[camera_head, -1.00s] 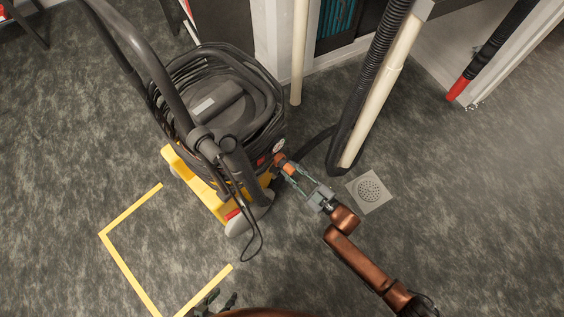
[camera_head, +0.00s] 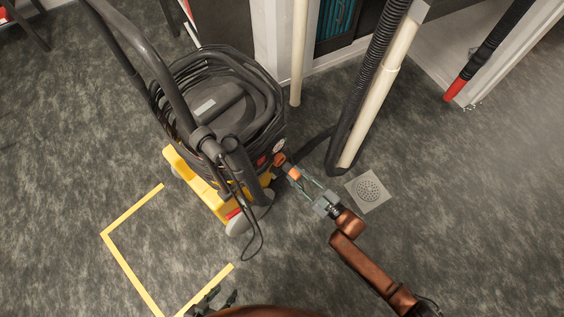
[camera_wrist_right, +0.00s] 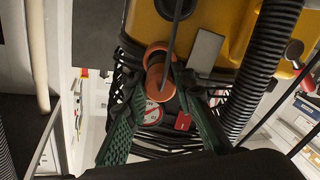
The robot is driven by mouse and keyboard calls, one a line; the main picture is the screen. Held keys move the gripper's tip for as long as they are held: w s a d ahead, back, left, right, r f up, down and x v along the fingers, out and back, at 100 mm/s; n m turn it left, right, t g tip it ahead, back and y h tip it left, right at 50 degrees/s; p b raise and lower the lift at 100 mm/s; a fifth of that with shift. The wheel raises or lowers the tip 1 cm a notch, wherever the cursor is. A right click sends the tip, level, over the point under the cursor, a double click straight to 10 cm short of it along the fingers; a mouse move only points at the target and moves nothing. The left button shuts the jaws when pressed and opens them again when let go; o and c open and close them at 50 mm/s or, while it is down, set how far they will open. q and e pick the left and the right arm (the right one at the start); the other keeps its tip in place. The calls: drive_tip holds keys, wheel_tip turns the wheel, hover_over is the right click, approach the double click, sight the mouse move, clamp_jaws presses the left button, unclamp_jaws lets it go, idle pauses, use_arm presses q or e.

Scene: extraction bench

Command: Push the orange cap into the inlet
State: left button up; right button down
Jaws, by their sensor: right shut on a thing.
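A black and yellow vacuum machine (camera_head: 225,115) stands on the floor. An orange ring (camera_head: 280,159) sits on its lower right side, seemingly at the inlet. My right gripper (camera_head: 296,175) is beside it, shut on the orange cap (camera_head: 294,173). The cap is just outside the ring with a small gap in the head view. In the right wrist view, the cap (camera_wrist_right: 160,84) is between the green fingertips, just below the ring (camera_wrist_right: 157,52). A dark cable hides part of both. My left gripper (camera_head: 223,296) is open and empty at the bottom edge.
A black cable (camera_head: 252,235) hangs at the machine's front. A black corrugated hose (camera_head: 375,75) and a cream pipe (camera_head: 382,90) stand right of it. A floor drain (camera_head: 369,190) lies beside my right arm. Yellow tape (camera_head: 128,265) marks open floor at left.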

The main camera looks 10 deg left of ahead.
use_arm(q)
drive_tip(key=shift+w+r, duration=0.1)
drive_tip(key=shift+r, duration=0.15)
use_arm(e)
drive_tip(key=shift+s+d, duration=0.35)
drive_tip(key=shift+d, duration=0.15)
use_arm(q)
drive_tip(key=shift+r, duration=0.1)
use_arm(e)
drive_tip(key=shift+s+d, duration=0.2)
drive_tip(key=shift+f, duration=0.15)
use_arm(q)
wheel_tip(320, 180, down, 8)
drive_tip(key=s+b, duration=0.2)
drive_tip(key=b, duration=0.3)
drive_tip(key=shift+s+r+g+b, duration=0.25)
drive_tip(key=shift+s+g+b, duration=0.1)
drive_tip(key=shift+g+b, duration=0.05)
use_arm(e)
wheel_tip(320, 180, down, 9)
drive_tip(key=shift+w+a+f, duration=0.15)
drive_tip(key=shift+w+a, duration=0.05)
drive_tip(key=shift+a, duration=0.05)
use_arm(q)
drive_tip(key=shift+r, duration=0.1)
idle(0.9)
